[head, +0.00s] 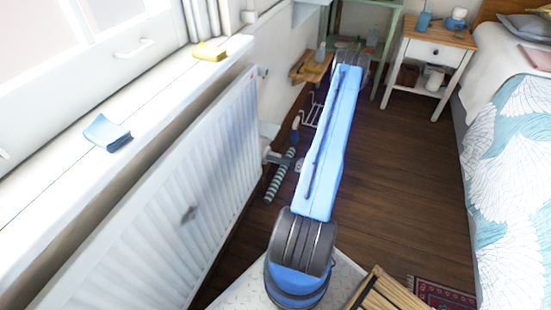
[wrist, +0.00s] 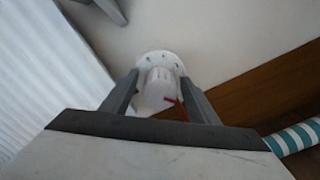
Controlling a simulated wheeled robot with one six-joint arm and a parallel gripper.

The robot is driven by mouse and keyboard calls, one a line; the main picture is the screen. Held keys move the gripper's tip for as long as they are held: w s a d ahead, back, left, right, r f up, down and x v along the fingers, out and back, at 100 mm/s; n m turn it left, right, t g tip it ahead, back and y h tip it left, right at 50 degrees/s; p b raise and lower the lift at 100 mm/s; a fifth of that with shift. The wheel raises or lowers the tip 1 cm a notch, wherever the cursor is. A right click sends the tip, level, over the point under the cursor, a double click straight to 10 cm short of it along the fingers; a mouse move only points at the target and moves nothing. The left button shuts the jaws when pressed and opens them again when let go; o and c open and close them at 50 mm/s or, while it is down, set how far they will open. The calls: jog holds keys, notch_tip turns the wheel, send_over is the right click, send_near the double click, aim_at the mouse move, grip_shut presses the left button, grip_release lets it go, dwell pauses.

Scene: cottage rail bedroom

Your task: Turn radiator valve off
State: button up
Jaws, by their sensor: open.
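The radiator (head: 150,215) is a white ribbed panel under the window sill at the left; it also shows in the wrist view (wrist: 45,80). In the wrist view, the radiator valve (wrist: 158,90) is a white knob with a round flange bearing small dark marks. A thin red mark shows at its right side. My gripper (wrist: 158,77) is open, with one dark finger on each side of the knob. I cannot tell whether the fingers touch it. In the head view, my arm hides much of the area by the radiator's far end, and the knob is not clear.
A teal-and-white striped roll (head: 280,176) leans near the radiator's end. A blue curled item (head: 107,133) and a yellow cloth (head: 209,52) lie on the sill (head: 165,85). The bed (head: 515,150) and nightstand (head: 436,50) stand right. Wooden floor (head: 400,190) is clear between.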

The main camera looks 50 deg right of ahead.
jog(key=shift+c, duration=0.6)
jog(key=c, duration=0.9)
